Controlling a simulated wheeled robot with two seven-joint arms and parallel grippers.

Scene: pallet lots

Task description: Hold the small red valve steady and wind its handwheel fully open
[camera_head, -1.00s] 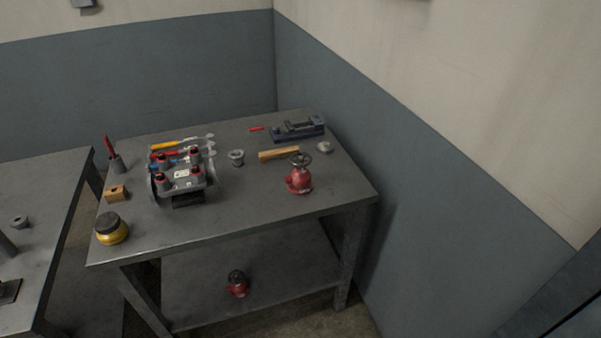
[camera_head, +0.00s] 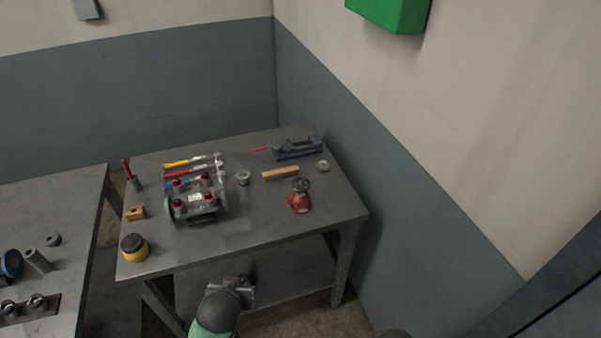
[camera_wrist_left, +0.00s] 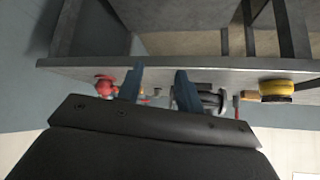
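The small red valve (camera_head: 299,204) stands on the right part of the bench top, its dark handwheel (camera_head: 301,185) on top. A red shape at the left of the left wrist view (camera_wrist_left: 104,84), which is upside down, looks like this valve. My left gripper (camera_head: 236,290) is low in front of the bench in the head view, well short of the valve. In the left wrist view its two blue fingers (camera_wrist_left: 160,84) are apart with nothing held between them. My right gripper is not in view.
A second table (camera_head: 70,210) is left. A wall closes the right.

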